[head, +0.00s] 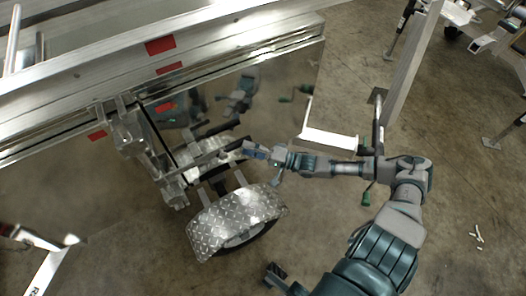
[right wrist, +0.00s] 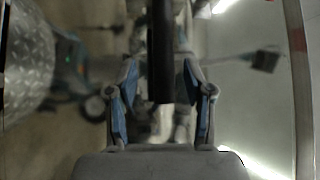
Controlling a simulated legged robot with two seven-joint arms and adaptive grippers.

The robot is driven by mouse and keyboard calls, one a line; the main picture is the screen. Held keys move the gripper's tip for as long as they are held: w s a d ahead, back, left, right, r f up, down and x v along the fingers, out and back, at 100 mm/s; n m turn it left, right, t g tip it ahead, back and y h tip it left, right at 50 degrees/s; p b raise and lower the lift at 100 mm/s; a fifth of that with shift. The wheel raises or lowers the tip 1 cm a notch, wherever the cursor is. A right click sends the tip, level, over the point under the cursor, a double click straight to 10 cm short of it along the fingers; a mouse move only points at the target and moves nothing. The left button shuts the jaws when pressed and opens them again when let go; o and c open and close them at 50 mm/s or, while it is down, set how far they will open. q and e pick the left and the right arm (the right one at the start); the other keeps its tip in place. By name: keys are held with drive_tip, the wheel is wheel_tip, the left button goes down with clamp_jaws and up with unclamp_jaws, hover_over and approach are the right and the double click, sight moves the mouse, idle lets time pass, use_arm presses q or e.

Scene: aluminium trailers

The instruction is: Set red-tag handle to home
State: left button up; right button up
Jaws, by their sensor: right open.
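A dark bar-like handle (right wrist: 162,50) runs down the middle of the right wrist view. My right gripper (head: 250,150) is open at the trailer's side, above the wheel. In the right wrist view its blue-padded fingers stand on either side of the bar's lower end, apart from it. Red tags (head: 160,45) show on the trailer's aluminium rail (head: 225,42), and another is lower by the bracket (head: 97,135). I cannot tell which tag belongs to the handle. My left gripper is not in view.
A diamond-plate fender (head: 225,222) covers the wheel just below my right gripper. The trailer's shiny side panel (head: 290,85) reflects my body. A metal post (head: 408,65) stands to the right. The concrete floor (head: 470,190) at right is mostly clear.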

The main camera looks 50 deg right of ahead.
drive_tip(key=r+v, duration=0.1)
drive_tip(key=v, duration=0.5)
drive_tip(key=shift+f, duration=0.5)
drive_tip(key=shift+d, duration=0.1)
